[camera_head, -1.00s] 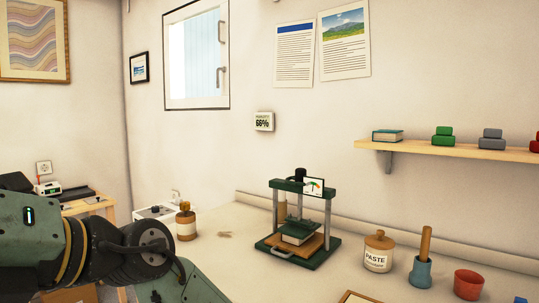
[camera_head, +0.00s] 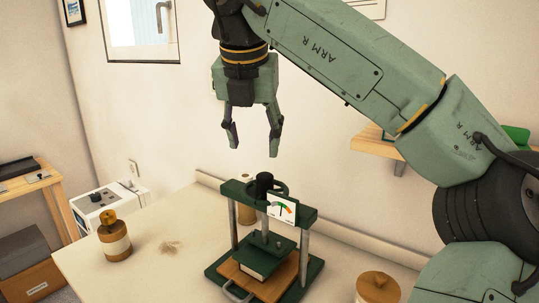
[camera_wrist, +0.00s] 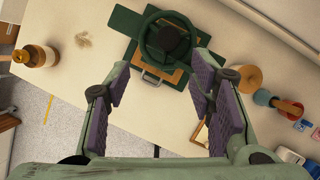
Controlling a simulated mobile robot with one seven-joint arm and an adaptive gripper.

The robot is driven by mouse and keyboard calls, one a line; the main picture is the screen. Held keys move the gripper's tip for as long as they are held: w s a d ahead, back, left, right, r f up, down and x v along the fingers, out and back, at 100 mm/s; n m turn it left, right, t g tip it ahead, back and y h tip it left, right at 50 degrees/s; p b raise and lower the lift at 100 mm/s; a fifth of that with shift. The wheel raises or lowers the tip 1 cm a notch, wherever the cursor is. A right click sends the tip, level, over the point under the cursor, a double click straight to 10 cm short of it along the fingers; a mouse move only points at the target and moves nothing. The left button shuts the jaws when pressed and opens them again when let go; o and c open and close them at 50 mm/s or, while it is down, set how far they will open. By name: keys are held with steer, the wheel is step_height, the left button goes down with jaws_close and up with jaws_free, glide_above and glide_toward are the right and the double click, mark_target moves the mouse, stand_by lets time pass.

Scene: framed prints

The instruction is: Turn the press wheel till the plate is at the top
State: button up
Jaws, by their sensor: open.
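The green press stands on the pale worktop, with two grey posts and a wooden base board (camera_head: 262,284). Its dark green press wheel (camera_head: 283,187) lies flat on the top beam, with a black hub (camera_head: 264,184) in the middle. The plate (camera_head: 264,247) is low between the posts, close above or on a book-like block (camera_head: 254,268); I cannot tell if they touch. My gripper (camera_head: 254,150) points down, open and empty, above the wheel and apart from it. In the wrist view the wheel (camera_wrist: 145,43) shows beyond and between my open fingers (camera_wrist: 160,97).
A dial card (camera_head: 282,208) is on the press's front beam. A brown jar (camera_head: 114,238) stands to the left, and a lidded paste jar (camera_head: 378,287) at the right front. A wooden shelf (camera_head: 372,147) is on the wall behind my arm. The worktop left of the press is mostly clear.

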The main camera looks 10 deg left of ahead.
mark_target(264, 175)
steer(key=x, duration=0.3)
steer(key=p+x, duration=0.1)
steer(key=x, duration=0.3)
steer(key=d+p+x, duration=0.1)
steer(key=x, duration=0.2)
steer(key=shift+w, duration=0.45)
steer(key=shift+c, duration=0.3)
steer(key=c, duration=1.1)
